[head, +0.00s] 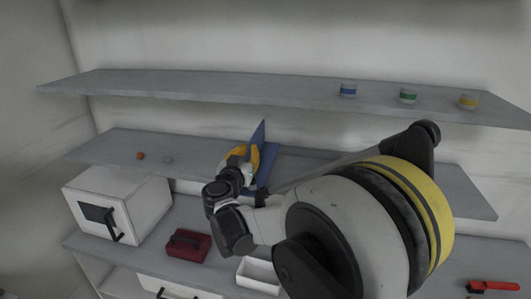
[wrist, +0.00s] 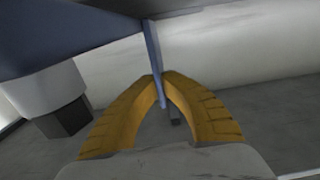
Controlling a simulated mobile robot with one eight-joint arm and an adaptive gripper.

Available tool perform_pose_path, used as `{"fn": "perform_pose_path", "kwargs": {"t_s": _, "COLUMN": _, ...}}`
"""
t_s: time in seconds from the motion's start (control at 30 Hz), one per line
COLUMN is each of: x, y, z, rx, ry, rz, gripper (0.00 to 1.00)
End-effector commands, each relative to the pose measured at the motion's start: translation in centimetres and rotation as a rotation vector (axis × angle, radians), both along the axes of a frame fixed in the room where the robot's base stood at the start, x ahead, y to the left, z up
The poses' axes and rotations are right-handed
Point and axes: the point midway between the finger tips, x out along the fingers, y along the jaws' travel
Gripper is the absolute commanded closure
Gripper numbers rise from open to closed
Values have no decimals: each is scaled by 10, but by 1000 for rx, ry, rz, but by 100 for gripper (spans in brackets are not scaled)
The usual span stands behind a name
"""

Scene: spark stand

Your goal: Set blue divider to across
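The blue divider (head: 259,134) is a thin blue panel at the middle shelf, in the centre of the head view. Its top edge stands up above my gripper and leans slightly right. More blue surface (head: 268,163) shows just to the right of my gripper; whether it is the same piece is unclear. My gripper (head: 254,156) has yellow fingers at the panel. In the wrist view, the two fingertips (wrist: 157,78) close in on both sides of a thin blue edge (wrist: 153,50), which passes between them. My wrist and arm hide the divider's lower part.
The upper shelf (head: 220,85) holds blue-, green- and yellow-banded jars at the right. The middle shelf (head: 110,150) has a small orange item (head: 140,156). Below are a white box (head: 150,200), a dark red case (head: 188,246) and a white bin (head: 257,274). A red-handled tool (head: 493,286) lies lower right.

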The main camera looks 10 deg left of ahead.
Motion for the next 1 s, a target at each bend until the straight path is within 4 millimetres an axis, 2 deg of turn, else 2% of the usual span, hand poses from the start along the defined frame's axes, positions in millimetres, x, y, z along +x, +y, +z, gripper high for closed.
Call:
{"fn": "perform_pose_path", "kwargs": {"t_s": 0.2, "x": 1, "y": 16, "z": 0, "rx": -1, "ry": -1, "rz": 1, "gripper": 100}}
{"fn": "perform_pose_path", "kwargs": {"t_s": 0.6, "x": 1, "y": 18, "z": 1, "rx": -1, "ry": -1, "rz": 0, "gripper": 100}}
{"fn": "perform_pose_path", "kwargs": {"t_s": 0.7, "x": 1, "y": 18, "z": 0, "rx": -1, "ry": -1, "rz": 0, "gripper": 71}}
{"fn": "perform_pose_path", "kwargs": {"t_s": 1.0, "x": 0, "y": 18, "z": 0, "rx": 0, "ry": 0, "rz": 0, "gripper": 71}}
